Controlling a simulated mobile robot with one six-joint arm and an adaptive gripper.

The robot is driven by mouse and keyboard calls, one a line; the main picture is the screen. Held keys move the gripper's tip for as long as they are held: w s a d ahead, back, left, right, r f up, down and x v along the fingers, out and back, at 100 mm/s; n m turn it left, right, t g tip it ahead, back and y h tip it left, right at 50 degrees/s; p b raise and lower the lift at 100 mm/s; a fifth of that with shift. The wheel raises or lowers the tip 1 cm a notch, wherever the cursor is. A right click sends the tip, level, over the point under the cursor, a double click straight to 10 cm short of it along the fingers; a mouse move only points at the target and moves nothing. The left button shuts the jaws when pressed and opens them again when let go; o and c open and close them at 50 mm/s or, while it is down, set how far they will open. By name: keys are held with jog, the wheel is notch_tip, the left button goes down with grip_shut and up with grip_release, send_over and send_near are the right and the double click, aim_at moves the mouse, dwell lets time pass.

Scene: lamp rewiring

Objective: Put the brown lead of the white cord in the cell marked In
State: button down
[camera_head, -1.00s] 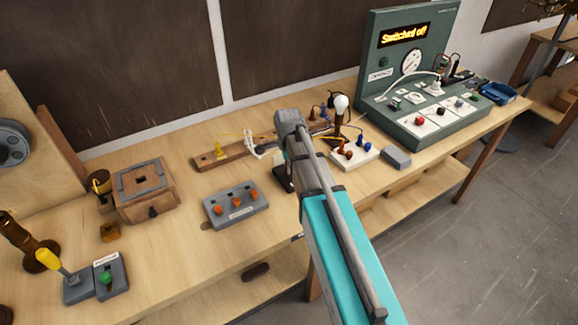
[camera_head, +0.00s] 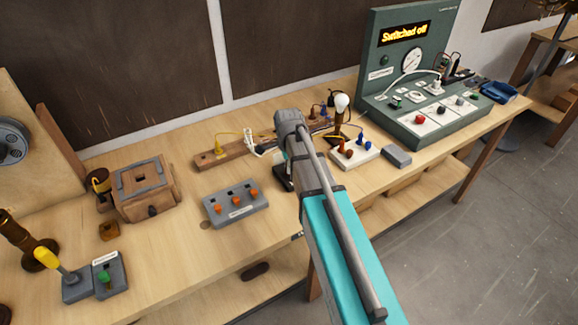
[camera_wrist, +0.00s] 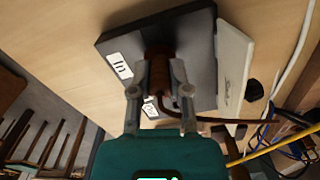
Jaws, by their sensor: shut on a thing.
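My gripper (camera_wrist: 160,78) is shut on a brown cylindrical piece, the brown lead (camera_wrist: 161,66), in the wrist view. A thin brown wire runs from it to the right. The held piece is over a dark grey block (camera_wrist: 198,32); I cannot tell whether it touches the block or sits in a cell. A label reading "In" (camera_wrist: 119,65) is on the block's left side. A second label (camera_wrist: 150,107) is partly hidden by my gripper. In the head view my arm hides the gripper's tips, and only part of the dark block (camera_head: 283,184) shows.
A white plate (camera_wrist: 233,65) and a white cord (camera_wrist: 296,65) lie right of the block. Blue and yellow wires are at lower right. A grey box with orange knobs (camera_head: 236,204) stands left of my arm; a white terminal board (camera_head: 350,158) is right. The panel (camera_head: 404,33) reads "Switched off".

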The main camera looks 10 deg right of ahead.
jog(key=shift+f, duration=0.2)
jog(key=c, duration=0.5)
grip_release()
